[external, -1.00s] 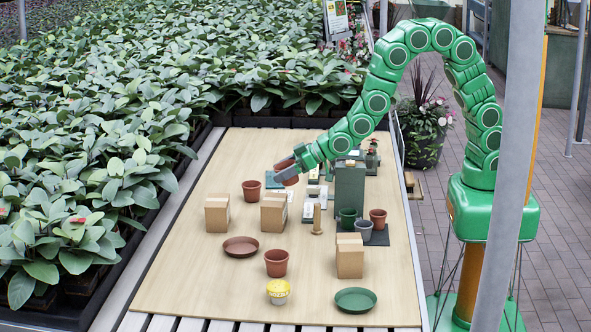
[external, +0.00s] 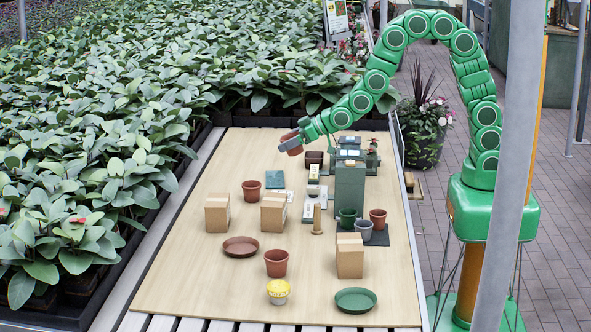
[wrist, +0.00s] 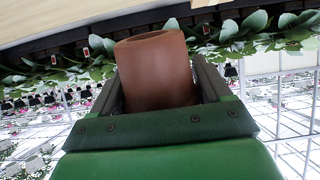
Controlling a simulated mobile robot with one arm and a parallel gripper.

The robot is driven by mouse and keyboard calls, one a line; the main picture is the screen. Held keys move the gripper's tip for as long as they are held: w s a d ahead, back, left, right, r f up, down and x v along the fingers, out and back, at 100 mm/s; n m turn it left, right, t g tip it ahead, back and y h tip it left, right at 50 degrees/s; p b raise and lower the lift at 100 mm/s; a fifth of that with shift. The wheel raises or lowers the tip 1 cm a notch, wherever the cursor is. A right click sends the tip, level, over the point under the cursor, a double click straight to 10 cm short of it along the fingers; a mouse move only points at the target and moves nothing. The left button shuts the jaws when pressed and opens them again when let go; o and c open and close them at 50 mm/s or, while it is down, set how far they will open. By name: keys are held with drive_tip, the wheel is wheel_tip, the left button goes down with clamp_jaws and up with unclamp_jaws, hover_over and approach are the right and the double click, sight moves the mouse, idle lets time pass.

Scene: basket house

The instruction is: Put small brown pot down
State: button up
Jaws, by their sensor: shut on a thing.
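The small brown pot (external: 293,147) is held in my gripper (external: 290,141) above the far part of the wooden table (external: 190,275). In the wrist view the brown pot (wrist: 156,70) sits between the two dark fingers of my gripper (wrist: 155,85), with its round rim facing away from the palm. In the external view the pot is partly covered by the gripper and looks tilted. It is apart from the tabletop.
A tall green block (external: 350,190) stands right of centre. A yellow-topped cup (external: 278,291) and green saucer (external: 356,300) are at the front. The left strip is clear.

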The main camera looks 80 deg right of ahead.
drive_tip(key=s+a+f+n+y, duration=0.1)
drive_tip(key=a+f, duration=0.2)
drive_tip(key=a, duration=1)
drive_tip(key=s+a+f+n+y, duration=0.1)
drive_tip(key=a+f, duration=0.2)
drive_tip(key=a, duration=0.9)
drive_tip(key=shift+a, duration=0.35)
drive_tip(key=shift+w, duration=0.15)
drive_tip(key=shift+s+a+f+x, duration=0.2)
drive_tip(key=shift+a+f+x, duration=0.15)
drive_tip(key=shift+x, duration=2.3)
drive_tip(key=shift+s+a+f+x, duration=0.25)
drive_tip(key=shift+a+x, duration=0.2)
drive_tip(key=shift+x, duration=2.15)
drive_tip(key=shift+s+a+f+x, duration=0.25)
drive_tip(key=shift+a+x, duration=0.1)
drive_tip(key=shift+x, duration=2.3)
drive_tip(key=shift+w+f, duration=0.2)
drive_tip(key=shift+w+a+f, duration=0.1)
drive_tip(key=shift+f, duration=1.35)
drive_tip(key=shift+f, duration=0.2)
drive_tip(key=o, duration=1.1)
drive_tip(key=shift+c, duration=0.2)
